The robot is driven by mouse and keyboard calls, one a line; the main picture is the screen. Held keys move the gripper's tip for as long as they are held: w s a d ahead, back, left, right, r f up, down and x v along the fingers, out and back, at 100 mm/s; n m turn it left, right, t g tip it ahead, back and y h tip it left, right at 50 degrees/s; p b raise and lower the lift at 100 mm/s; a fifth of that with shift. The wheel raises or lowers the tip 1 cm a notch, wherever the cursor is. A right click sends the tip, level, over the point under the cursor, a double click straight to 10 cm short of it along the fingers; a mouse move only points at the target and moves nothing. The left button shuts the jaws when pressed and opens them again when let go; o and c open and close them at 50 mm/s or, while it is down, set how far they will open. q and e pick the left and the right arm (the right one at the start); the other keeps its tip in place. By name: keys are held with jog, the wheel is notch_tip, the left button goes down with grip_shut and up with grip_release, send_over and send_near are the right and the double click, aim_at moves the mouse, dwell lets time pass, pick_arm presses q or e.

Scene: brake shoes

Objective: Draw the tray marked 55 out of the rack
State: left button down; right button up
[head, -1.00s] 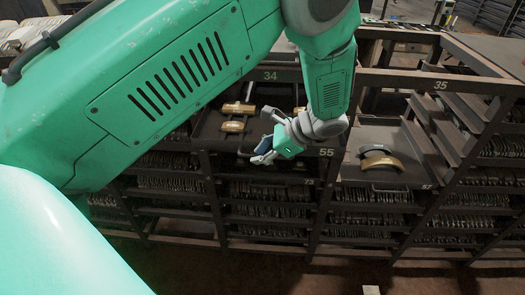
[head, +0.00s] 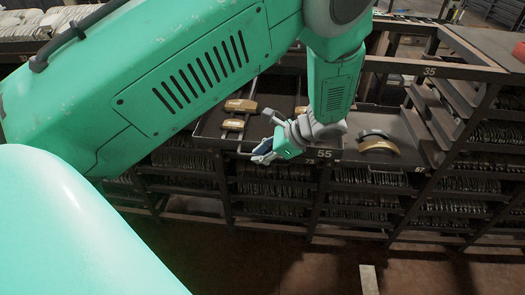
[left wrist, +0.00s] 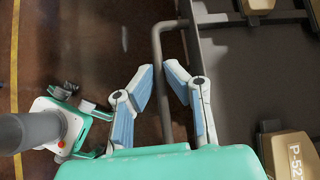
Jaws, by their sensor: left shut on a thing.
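The tray marked 55 (head: 212,141) is a dark, shallow tray with tan brake shoes in it, standing out from the rack front. Its number shows on the front lip, right of my gripper. My left gripper (head: 265,151) is at the tray's front edge. In the left wrist view its fingers (left wrist: 163,85) are shut around the tray's grey bar handle (left wrist: 157,45). A block marked P-52 (left wrist: 292,155) lies in the tray, its last characters cut off. A teal and grey part of me, perhaps my right gripper, shows at the left; its fingers are unclear.
The dark metal rack (head: 480,72) holds several lower shelves packed with thin parts. A neighbouring tray on the right bears a tan curved shoe (head: 378,142). Brown floor (head: 290,255) in front is mostly clear, with a pale strip (head: 369,279) on it.

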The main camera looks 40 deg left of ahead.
pick_arm(q)
jog(key=shift+s+d+r, duration=0.1)
jog(key=shift+d+r, duration=0.05)
pick_arm(e)
jog(key=shift+s+d, duration=0.1)
jog(key=shift+d, duration=0.15)
pick_arm(q)
jog(key=c, duration=1.5)
grip_release()
jog(key=shift+a, duration=0.25)
jog(key=shift+c, duration=0.2)
jog(key=shift+d+r, duration=0.1)
jog(key=v, duration=1.2)
pick_arm(e)
jog(key=shift+s+a, duration=0.15)
jog(key=shift+r, duration=0.1)
pick_arm(q)
jog(key=shift+f, duration=0.25)
